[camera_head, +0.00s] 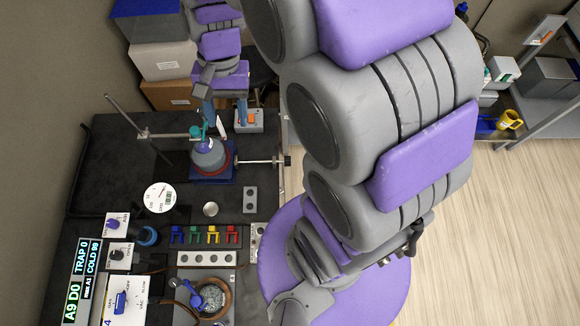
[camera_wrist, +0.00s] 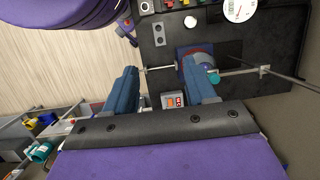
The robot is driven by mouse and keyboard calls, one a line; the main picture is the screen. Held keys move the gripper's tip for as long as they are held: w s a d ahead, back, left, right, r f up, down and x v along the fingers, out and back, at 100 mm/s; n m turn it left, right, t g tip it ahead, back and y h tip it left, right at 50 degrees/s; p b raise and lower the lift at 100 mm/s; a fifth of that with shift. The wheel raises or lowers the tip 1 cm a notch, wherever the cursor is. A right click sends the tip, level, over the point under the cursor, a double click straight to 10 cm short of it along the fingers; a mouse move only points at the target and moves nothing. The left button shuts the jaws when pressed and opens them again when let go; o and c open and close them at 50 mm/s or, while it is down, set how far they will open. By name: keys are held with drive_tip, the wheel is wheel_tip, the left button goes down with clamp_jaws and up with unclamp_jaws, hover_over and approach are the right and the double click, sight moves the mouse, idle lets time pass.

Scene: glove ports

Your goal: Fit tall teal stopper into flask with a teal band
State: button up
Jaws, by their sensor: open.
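A grey round flask (camera_head: 209,155) stands in a red-rimmed heater on a blue base, clamped to a stand. A small teal piece (camera_head: 197,131) shows at its neck; I cannot tell whether it is the stopper, a band or part of the clamp. In the wrist view a small teal piece (camera_wrist: 214,77) shows beside the right finger, which partly hides the flask. My gripper (camera_head: 226,115) is open, with its blue fingers near the back right of the flask. It also shows in the wrist view (camera_wrist: 163,72) with nothing seen between its fingers. No tall teal stopper is clearly identifiable.
A box with an orange switch (camera_head: 250,119) lies below the fingers at the bench edge. A metal rod (camera_head: 138,125) rises at the left. A round dial (camera_head: 160,197) and colored clips (camera_head: 204,235) are nearer. A yellow mug (camera_head: 510,119) sits on the right shelf.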

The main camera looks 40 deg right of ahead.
drive_tip(key=s+d+n+h, duration=0.2)
drive_tip(key=s+n, duration=0.4)
drive_tip(key=s, duration=1.2)
drive_tip(key=shift+d+f, duration=0.15)
drive_tip(key=shift+d, duration=0.5)
drive_tip(key=shift+w, duration=0.1)
